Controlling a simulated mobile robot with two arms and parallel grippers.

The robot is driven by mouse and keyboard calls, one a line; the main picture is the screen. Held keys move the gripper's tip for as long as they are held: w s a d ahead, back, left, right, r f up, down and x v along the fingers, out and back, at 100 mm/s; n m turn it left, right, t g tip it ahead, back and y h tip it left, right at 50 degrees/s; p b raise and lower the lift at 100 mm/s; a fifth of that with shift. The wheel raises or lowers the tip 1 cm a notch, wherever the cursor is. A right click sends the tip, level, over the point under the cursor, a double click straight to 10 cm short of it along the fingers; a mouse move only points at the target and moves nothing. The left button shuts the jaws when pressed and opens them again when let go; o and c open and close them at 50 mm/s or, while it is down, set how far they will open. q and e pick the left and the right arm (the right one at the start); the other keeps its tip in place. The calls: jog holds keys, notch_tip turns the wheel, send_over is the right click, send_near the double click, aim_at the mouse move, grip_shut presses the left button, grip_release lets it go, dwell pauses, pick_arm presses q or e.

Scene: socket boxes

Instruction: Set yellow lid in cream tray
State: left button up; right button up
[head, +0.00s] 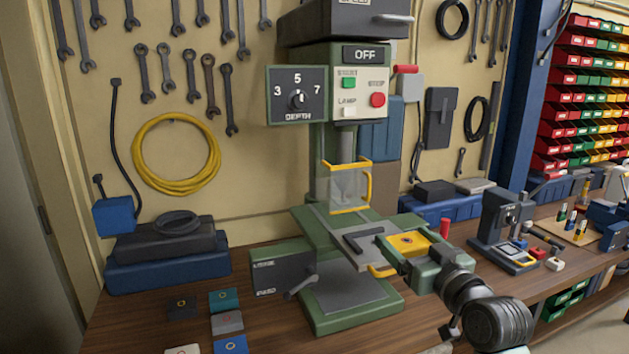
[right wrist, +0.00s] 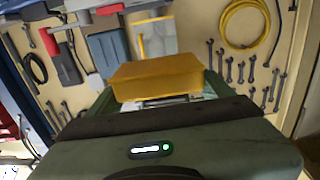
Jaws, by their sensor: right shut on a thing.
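The yellow lid (head: 408,243) is a small square block with a dark ring on top. My right gripper (head: 411,254) is shut on it, in front of the drill press table at the right. In the right wrist view the yellow lid (right wrist: 155,78) shows as a yellow block beyond the gripper body, and the fingertips are mostly hidden. A cream piece (head: 183,350) is cut off by the bottom edge at lower left, and I cannot tell whether it is the cream tray. My left gripper is not in view.
A green drill press (head: 352,315) stands in the middle of the wooden bench. Dark, teal, grey and blue square pieces (head: 228,322) lie at front left. A small dark machine (head: 503,220) stands to the right. Bare bench lies between the pieces and the press.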

jog(key=s+a+f, duration=0.1)
jog(key=s+f, duration=0.5)
jog(key=f, duration=0.4)
jog(key=s+d+f+m+h, duration=0.1)
jog(key=s+f, duration=0.3)
jog(key=s, duration=0.7)
jog(key=s+f+m+h, duration=0.2)
jog(key=s+f+h, duration=0.2)
jog(key=s, duration=0.7)
jog(key=shift+d+t, duration=0.4)
